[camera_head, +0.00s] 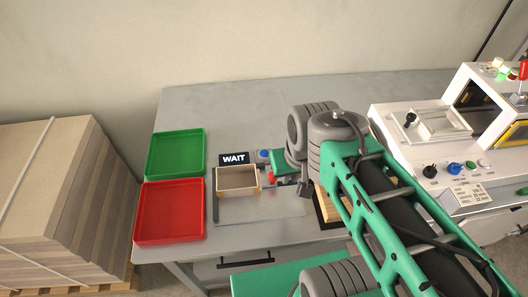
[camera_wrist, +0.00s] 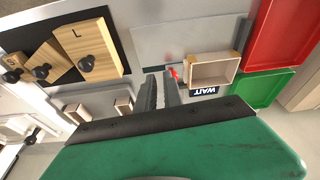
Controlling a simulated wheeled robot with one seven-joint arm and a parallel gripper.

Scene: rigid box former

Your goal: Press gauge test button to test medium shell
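The medium shell, a beige open box (camera_head: 237,180), sits on the gauge station in front of the dark WAIT display (camera_head: 233,158). The shell also shows in the wrist view (camera_wrist: 211,70), right of my fingers. A blue button (camera_head: 264,154) is right of the display in the head view, near a red part (camera_head: 270,177). In the wrist view the red part (camera_wrist: 173,73) is at my fingertips; contact cannot be told. My gripper (camera_wrist: 161,78) is empty, its two dark fingers parallel with a narrow gap. In the head view my arm hides most of it.
A green tray (camera_head: 175,155) and a red tray (camera_head: 169,211) lie left of the station. Wooden blocks with black knobs, one marked L (camera_wrist: 88,52), lie on a black mat. A white machine (camera_head: 440,160) stands at the right. The table behind the station is clear.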

